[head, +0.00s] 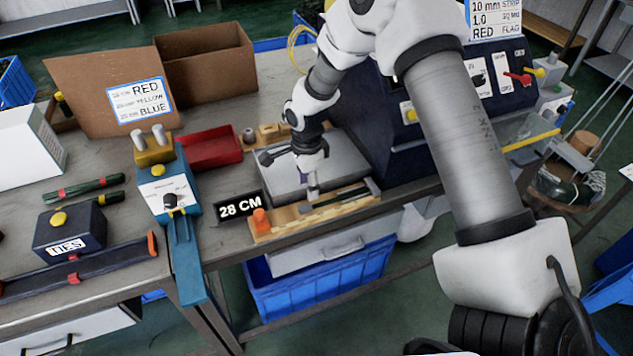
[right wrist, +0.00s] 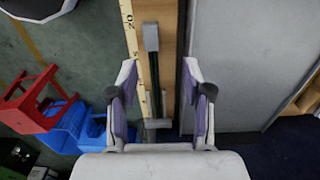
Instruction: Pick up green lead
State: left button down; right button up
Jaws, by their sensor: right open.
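My right gripper (head: 313,190) is over the wooden ruler board (head: 290,222) on the bench, its fingers pointing down. In the right wrist view its two fingers (right wrist: 160,75) stand apart with nothing clamped between them. A thin dark strip (right wrist: 156,82) with grey blocks at its ends lies along the ruler board between the fingers; I cannot tell for sure that it is the green lead. The strip shows on the board (head: 342,200) in the head view too. Dark green rods (head: 85,187) with red bands lie on the bench at left. My left gripper is not visible.
An orange piece (head: 261,220) stands at the board's left end beside the "28 CM" sign (head: 239,206). A grey plate (head: 340,160) lies behind the board, and a dark blue machine (head: 400,125) stands to its right. A blue crimping press (head: 165,190) stands left.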

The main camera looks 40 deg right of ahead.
aim_at(308, 204)
jog(key=shift+s+a+f+p, duration=0.1)
jog(key=shift+s+f+p, duration=0.1)
jog(key=shift+s+f, duration=0.3)
jog(key=shift+s+a+f+p, duration=0.15)
jog(key=shift+s+f, duration=0.1)
jog(key=shift+s, duration=0.3)
jog(key=f, duration=0.2)
jog(key=w+f, duration=0.1)
jog(key=f, duration=0.1)
jog(key=shift+w+f, duration=0.2)
jog(key=shift+s+r, duration=0.3)
jog(key=shift+s, duration=0.05)
jog(key=c, duration=0.5)
grip_shut()
